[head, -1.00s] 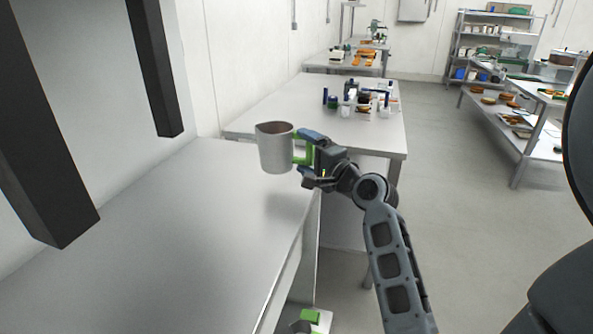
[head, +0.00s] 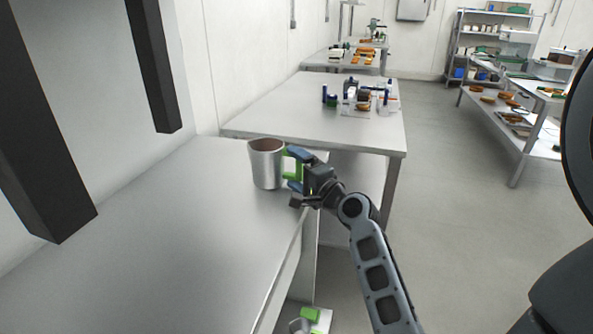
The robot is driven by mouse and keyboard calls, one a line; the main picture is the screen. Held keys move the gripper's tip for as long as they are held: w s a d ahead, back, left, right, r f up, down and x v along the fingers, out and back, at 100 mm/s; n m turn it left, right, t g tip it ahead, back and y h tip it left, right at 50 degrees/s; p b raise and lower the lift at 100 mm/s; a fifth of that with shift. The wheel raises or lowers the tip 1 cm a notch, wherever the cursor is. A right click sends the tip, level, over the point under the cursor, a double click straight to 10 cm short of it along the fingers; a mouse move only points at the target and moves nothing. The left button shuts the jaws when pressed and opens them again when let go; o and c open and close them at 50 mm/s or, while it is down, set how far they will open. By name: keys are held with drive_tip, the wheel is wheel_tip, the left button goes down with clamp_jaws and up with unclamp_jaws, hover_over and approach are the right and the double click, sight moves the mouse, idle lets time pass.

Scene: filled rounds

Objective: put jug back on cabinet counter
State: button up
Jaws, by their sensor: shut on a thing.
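The jug (head: 267,167) is a grey metal vessel with a brown inside and a green handle (head: 293,165) on its right side. It is upright over the far end of the cabinet counter (head: 190,230), close to the surface. I cannot tell for sure whether its base touches the counter. My gripper (head: 296,170) is shut on the jug's handle from the right, and the fingers partly cover it.
A further table (head: 265,117) beyond the counter holds several small items. Black bars (head: 155,65) hang over the counter's left side. A second vessel with a green part (head: 309,317) is low by the counter's front edge. The near counter is clear.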

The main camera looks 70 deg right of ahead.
drive_tip(key=o, duration=1.3)
drive_tip(key=shift+r, duration=0.15)
drive_tip(key=b+v, duration=0.2)
drive_tip(key=v, duration=1)
drive_tip(key=shift+s+b, duration=0.1)
drive_tip(key=shift+b, duration=0.2)
